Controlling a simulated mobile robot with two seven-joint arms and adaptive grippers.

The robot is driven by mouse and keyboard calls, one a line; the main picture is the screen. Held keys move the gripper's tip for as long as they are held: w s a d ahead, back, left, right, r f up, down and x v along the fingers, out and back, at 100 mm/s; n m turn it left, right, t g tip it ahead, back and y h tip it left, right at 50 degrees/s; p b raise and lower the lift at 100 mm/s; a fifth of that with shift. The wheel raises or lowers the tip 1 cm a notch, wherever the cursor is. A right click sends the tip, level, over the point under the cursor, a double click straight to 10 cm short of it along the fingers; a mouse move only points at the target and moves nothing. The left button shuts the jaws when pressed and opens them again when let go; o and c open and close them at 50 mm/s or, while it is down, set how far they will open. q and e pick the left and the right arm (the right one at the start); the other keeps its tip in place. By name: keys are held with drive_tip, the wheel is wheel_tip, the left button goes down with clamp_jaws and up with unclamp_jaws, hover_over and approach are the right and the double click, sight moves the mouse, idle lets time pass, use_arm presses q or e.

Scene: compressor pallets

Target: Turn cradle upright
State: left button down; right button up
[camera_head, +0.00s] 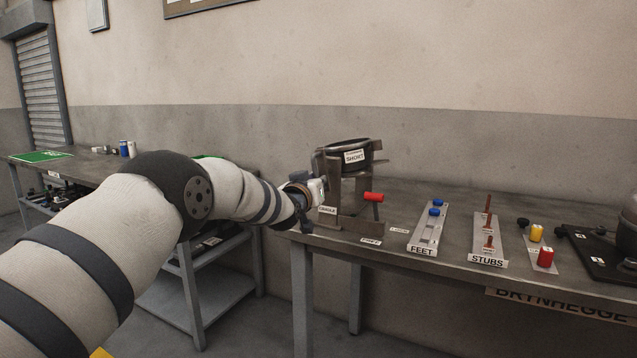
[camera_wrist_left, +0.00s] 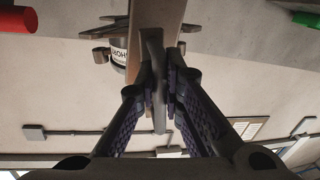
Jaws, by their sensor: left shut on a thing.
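The cradle (camera_head: 332,180) is a dark metal frame with upright posts, standing at the left end of the long bench in the head view. A dark round part labelled SHORT (camera_head: 355,157) sits at its top. My left gripper (camera_head: 318,190) reaches its left side from the left. In the left wrist view, the fingers (camera_wrist_left: 160,88) are shut on a flat grey bar (camera_wrist_left: 153,50), apparently part of the cradle. The exact contact is hidden in the head view. My right gripper is not in view.
A red cylinder (camera_head: 373,197) is close to the right of the cradle. The FEET board (camera_head: 424,240) and STUBS board (camera_head: 487,252) lie further right, then yellow (camera_head: 536,233) and red (camera_head: 546,257) pieces. Another bench (camera_head: 80,168) stands at the left. Behind is a plain wall.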

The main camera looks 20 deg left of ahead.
use_arm(q)
drive_tip(key=shift+a+r+m, duration=0.1)
drive_tip(key=shift+a+m, duration=0.05)
drive_tip(key=shift+m, duration=0.85)
drive_tip(key=c, duration=1.7)
unclamp_jaws()
drive_tip(key=shift+s, duration=0.1)
drive_tip(key=s+d, duration=0.2)
drive_tip(key=s, duration=0.9)
drive_tip(key=shift+s, duration=0.35)
